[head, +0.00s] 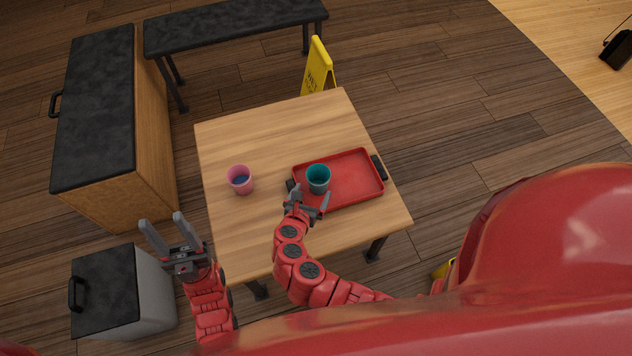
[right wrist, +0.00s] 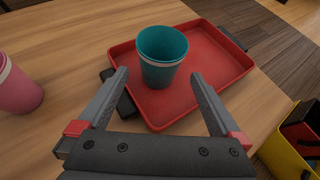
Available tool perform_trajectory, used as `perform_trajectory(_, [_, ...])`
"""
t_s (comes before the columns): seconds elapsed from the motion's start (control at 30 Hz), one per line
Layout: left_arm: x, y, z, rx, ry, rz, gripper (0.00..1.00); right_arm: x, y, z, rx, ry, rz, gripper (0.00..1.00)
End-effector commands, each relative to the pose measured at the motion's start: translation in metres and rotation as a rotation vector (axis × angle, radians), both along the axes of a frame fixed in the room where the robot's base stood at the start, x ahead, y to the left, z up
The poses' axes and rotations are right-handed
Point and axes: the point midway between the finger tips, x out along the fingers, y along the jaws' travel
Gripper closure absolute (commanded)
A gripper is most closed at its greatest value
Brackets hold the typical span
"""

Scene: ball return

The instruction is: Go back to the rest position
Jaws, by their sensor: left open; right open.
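My left gripper (head: 163,236) is open and empty, out beyond the left front of the wooden table, apart from everything. My right gripper (head: 312,200) is open at the near left edge of the red tray (head: 356,184). In the right wrist view, a teal cup (right wrist: 162,72) stands upright on the tray, just beyond and between the spread fingers (right wrist: 163,82). The teal cup also shows in the head view (head: 318,180). A pink cup (head: 240,181) stands upright on the table, left of the tray, with something blue inside.
The wooden table (head: 270,130) has free room at the back and front. A dark-topped cabinet (head: 95,100), a black bench (head: 235,25), a small grey cabinet (head: 150,290) and a yellow floor sign (head: 318,68) stand around it. The tray has black handles.

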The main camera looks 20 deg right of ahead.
Motion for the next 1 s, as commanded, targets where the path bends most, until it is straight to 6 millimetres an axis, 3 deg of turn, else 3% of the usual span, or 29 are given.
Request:
perform_trajectory(0.23, [0.000,0.000,0.002,0.000,0.000,0.000,0.50,-0.014,0.011,0.012,0.001,-0.003,0.001,0.00])
perform_trajectory(0.83, [0.000,0.000,0.002,0.000,0.000,0.000,0.50,-0.014,0.013,0.011,0.015,-0.006,0.007,0.00])
perform_trajectory(1.0, [0.000,0.000,0.011,0.000,0.000,0.000,0.50,0.003,0.040,0.004,0.221,-0.067,0.076,0.00])
